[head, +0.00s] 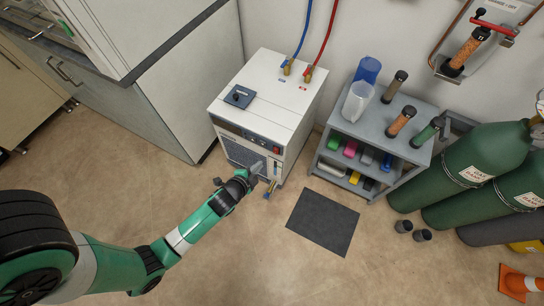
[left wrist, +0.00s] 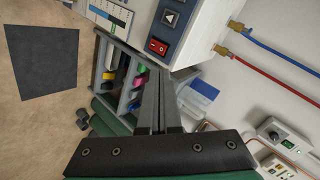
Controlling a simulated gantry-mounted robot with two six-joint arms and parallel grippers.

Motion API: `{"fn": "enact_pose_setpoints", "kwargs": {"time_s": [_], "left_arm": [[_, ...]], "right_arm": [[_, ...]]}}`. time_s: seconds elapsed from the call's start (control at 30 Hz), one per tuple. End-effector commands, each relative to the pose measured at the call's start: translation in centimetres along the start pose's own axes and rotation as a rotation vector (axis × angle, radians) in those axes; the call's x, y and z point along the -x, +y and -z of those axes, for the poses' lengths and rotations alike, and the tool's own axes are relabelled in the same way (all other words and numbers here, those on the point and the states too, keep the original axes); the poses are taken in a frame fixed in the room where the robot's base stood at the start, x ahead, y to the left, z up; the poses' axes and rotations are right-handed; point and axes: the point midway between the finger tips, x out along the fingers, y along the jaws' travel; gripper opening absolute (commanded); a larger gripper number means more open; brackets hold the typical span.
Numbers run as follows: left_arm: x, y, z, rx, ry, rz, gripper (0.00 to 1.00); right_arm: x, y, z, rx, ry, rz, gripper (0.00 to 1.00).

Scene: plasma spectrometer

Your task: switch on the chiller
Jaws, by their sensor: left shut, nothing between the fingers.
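The chiller (head: 289,101) is a white box on the floor against the wall, with a blue hose and a red hose at its back top. Its dark blue front panel carries a red rocker switch (head: 276,150) at the right end. In the left wrist view the red switch (left wrist: 158,46) is clear, beside a button with a triangle mark (left wrist: 169,18). My left gripper (head: 257,170) is shut and empty in front of the chiller, just below the panel. In the left wrist view its closed fingers (left wrist: 157,78) point toward the switch, with a gap between. My right gripper is not in view.
A grey cart (head: 376,128) with bottles and coloured items stands right of the chiller. Green gas cylinders (head: 474,160) are farther right. A dark mat (head: 322,222) lies on the floor. A grey cabinet (head: 185,85) stands left. The floor in front is mostly clear.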

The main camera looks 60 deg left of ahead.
Motion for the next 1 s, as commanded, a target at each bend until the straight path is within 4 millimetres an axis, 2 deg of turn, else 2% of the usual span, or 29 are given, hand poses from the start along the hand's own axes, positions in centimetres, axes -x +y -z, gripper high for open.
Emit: {"fn": "enact_pose_setpoints", "kwargs": {"time_s": [0.1, 0.2, 0.23, 0.3, 0.6, 0.73, 0.87, 1.0], "left_arm": [[-0.2, 0.8, -0.3, -0.277, 0.004, 0.007, 0.0], [-0.3, 1.6, -0.7, -0.44, 0.005, 0.011, 0.0], [-0.5, 2.6, -1.2, -0.463, 0.004, 0.005, 0.0], [-0.5, 3.4, -1.5, -0.466, 0.005, -0.006, 0.0], [-0.3, 3.2, -1.3, -0.463, 0.006, -0.006, 0.0], [-0.9, 3.3, -1.4, -0.462, 0.005, -0.006, 0.0], [-2.7, 3.5, -1.5, -0.461, 0.005, -0.005, 0.0], [-5.7, 3.6, -1.5, -0.459, 0.005, -0.004, 0.0]], "right_arm": [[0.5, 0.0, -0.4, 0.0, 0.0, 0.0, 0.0], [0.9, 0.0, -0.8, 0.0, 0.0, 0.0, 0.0], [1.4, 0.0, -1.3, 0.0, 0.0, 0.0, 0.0], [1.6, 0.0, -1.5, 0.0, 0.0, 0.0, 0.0], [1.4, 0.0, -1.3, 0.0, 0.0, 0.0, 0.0], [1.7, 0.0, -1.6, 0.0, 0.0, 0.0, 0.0], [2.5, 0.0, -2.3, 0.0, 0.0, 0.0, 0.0], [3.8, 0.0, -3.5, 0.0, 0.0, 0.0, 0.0]]}}
